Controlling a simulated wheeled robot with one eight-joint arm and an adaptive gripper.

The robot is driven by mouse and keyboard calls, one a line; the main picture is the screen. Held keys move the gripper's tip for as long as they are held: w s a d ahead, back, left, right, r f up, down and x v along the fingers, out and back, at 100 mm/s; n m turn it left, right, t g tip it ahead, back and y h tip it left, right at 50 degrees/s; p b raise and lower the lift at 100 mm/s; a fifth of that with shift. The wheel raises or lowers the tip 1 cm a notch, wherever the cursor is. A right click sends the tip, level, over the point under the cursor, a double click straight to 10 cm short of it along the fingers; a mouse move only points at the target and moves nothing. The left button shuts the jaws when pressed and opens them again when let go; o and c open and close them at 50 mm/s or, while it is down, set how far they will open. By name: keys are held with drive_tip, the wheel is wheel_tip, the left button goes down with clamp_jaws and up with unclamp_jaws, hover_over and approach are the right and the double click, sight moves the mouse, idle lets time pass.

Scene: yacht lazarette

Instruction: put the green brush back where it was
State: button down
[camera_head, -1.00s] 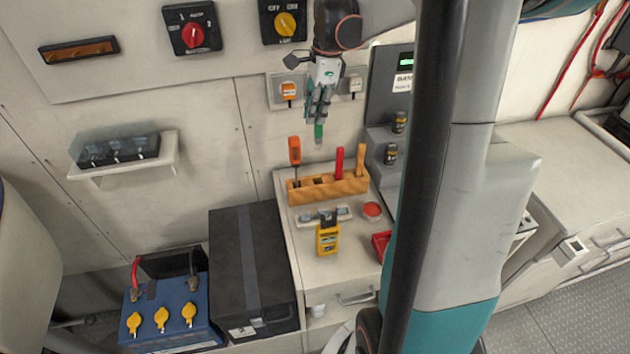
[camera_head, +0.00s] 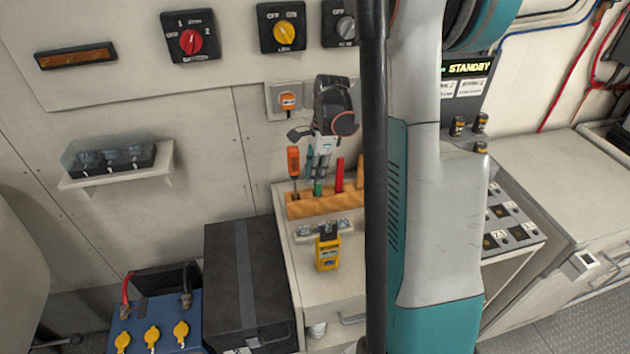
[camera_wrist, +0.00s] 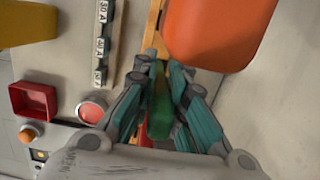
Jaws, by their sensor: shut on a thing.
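My gripper (camera_head: 318,180) points down over the wooden rack (camera_head: 300,209) on the counter. It is shut on the green brush (camera_head: 318,189), whose green part shows just below the fingertips, at the rack between the orange-handled screwdriver (camera_head: 293,162) and the red-handled tool (camera_head: 340,175). In the wrist view the green brush (camera_wrist: 160,102) lies between the teal fingers, with the wooden rack (camera_wrist: 152,35) beyond. I cannot tell whether the brush's lower end is inside a slot.
The orange handle (camera_wrist: 215,30) looms close beside my fingers in the wrist view. A wooden-handled tool (camera_head: 360,168) stands at the rack's right. A yellow meter (camera_head: 327,252) stands in front.

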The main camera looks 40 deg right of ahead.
wheel_tip(320, 180, down, 2)
drive_tip(key=shift+f, duration=0.25)
drive_tip(key=c, duration=1.6)
unclamp_jaws()
wheel_tip(320, 180, up, 12)
drive_tip(key=d+p, duration=0.1)
drive_tip(key=p, duration=0.1)
drive_tip(key=shift+s+d+p, duration=0.35)
drive_tip(key=shift+d, duration=0.05)
